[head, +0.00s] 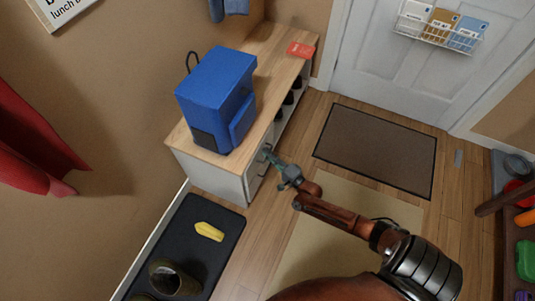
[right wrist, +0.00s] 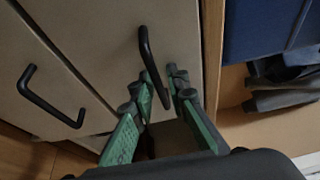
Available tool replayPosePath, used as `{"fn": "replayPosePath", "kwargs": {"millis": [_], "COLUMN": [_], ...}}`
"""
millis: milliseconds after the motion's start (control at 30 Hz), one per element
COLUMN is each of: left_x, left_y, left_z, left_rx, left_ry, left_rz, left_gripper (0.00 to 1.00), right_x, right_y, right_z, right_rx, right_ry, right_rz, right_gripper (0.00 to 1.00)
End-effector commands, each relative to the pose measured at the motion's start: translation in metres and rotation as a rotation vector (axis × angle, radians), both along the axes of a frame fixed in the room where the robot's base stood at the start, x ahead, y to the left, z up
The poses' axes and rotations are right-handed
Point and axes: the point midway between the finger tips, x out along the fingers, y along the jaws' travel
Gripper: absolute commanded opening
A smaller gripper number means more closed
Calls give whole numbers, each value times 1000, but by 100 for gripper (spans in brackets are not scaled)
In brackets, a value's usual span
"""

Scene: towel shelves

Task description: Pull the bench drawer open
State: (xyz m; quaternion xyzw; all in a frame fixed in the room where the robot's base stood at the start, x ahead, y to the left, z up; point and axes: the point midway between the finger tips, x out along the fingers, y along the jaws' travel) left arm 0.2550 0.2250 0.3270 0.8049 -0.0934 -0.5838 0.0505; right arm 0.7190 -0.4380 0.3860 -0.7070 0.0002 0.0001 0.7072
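The bench (head: 206,168) has a wooden top and pale fronts and stands along the wall in the head view. My right gripper (head: 272,158) is at its front, near the corner below the backpack. In the right wrist view a black bar handle (right wrist: 147,52) on a pale front reaches down between the green fingers of my right gripper (right wrist: 160,88). The fingers are apart, one on each side of the handle's lower end, with gaps showing. A second black handle (right wrist: 45,100) is on the pale front to the left. The left gripper is not in view.
A blue backpack (head: 215,95) and a red card (head: 301,50) sit on the bench top. A black tray (head: 190,235) with a yellow item and a boot lies beside the bench. A brown mat (head: 378,148) lies before the white door (head: 385,75).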

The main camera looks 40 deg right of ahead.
Motion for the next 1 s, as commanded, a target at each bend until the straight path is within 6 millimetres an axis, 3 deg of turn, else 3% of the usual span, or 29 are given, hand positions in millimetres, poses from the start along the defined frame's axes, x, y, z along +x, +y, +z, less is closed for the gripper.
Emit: {"fn": "replayPosePath", "kwargs": {"millis": [267,1000], "left_x": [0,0], "left_y": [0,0], "left_z": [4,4], "left_rx": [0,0], "left_ry": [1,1], "left_rz": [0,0], "left_gripper": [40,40], "right_x": [0,0], "right_y": [0,6], "right_z": [0,1], "right_rx": [-1,-1], "right_ry": [-1,-4], "right_rz": [0,11], "right_gripper": [0,0]}}
